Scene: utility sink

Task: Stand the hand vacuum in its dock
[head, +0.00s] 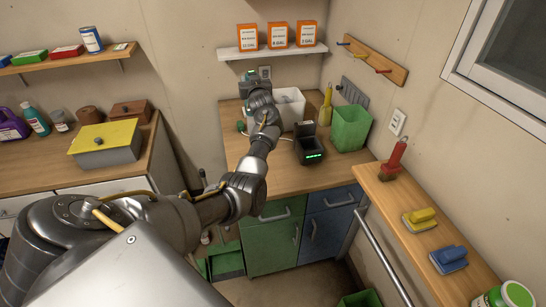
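A black dock-like unit (311,150) with a lit green strip and a raised back stands on the wooden counter, right of my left arm. A pale cord runs from it to the left. My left arm reaches over the counter, and its gripper end (258,87) is at the back, left of the unit and apart from it. The fingers are hidden by my own wrist, so I cannot tell if they hold anything. Small green parts show beside the wrist; they may belong to the hand vacuum, but I cannot make out its body. My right gripper is out of view.
A white bin (291,106) stands just right of my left wrist. A yellow bottle (326,110) and a green bin (351,128) stand near the unit. A shelf with orange boxes (278,36) hangs above. The counter front (278,176) is clear.

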